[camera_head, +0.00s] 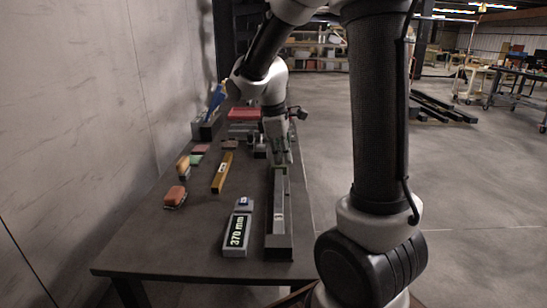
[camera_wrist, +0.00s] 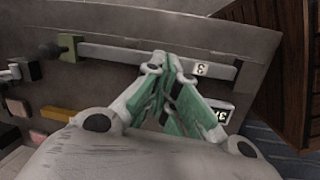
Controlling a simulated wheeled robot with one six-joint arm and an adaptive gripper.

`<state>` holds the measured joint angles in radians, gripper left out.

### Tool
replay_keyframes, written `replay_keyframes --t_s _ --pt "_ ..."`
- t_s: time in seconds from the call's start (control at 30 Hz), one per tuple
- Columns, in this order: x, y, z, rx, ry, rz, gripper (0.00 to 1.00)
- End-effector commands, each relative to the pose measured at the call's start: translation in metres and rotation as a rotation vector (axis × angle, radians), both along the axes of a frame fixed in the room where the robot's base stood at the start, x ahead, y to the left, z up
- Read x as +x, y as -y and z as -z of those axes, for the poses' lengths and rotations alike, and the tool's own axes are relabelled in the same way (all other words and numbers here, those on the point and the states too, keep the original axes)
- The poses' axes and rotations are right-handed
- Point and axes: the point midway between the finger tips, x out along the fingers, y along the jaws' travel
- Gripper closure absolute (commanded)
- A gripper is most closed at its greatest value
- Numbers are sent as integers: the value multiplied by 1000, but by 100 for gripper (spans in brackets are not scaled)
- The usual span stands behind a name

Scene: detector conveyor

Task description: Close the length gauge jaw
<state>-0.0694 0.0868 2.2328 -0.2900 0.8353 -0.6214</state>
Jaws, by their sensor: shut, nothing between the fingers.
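The length gauge is a long grey rail (camera_head: 279,243) on the right side of the table, with a grey display box (camera_head: 234,249) beside it reading 370 mm. In the wrist view a pale bar (camera_wrist: 120,58) with a tag marked 3 (camera_wrist: 201,69) lies along the rail. My gripper (camera_head: 281,166) is shut and empty. In the wrist view its green-padded fingertips (camera_wrist: 166,62) are over the bar's middle; I cannot tell whether they touch it.
A yellow tagged bar (camera_head: 222,174) lies left of the gauge. A red item (camera_head: 244,114) is at the far end. A wall stands close on the left; the front-left tabletop is clear.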

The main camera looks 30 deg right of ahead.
Motion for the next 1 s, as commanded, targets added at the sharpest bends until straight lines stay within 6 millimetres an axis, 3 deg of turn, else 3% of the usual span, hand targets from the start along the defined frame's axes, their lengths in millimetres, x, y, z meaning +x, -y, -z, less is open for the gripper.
replay_keyframes --t_s 0.03,0.13,0.3,0.5,0.67,0.83,1.0 --pt "24 1 12 -27 -33 -154 100" --pt "66 3 22 -80 -74 -481 100" --pt "116 5 4 -183 -96 -951 100" --pt "128 5 -2 -240 -148 -1247 100" --pt "129 6 3 -245 -165 -1304 100" --pt "134 13 25 -243 -168 -1303 100" --pt "141 24 60 -242 -169 -1302 100"
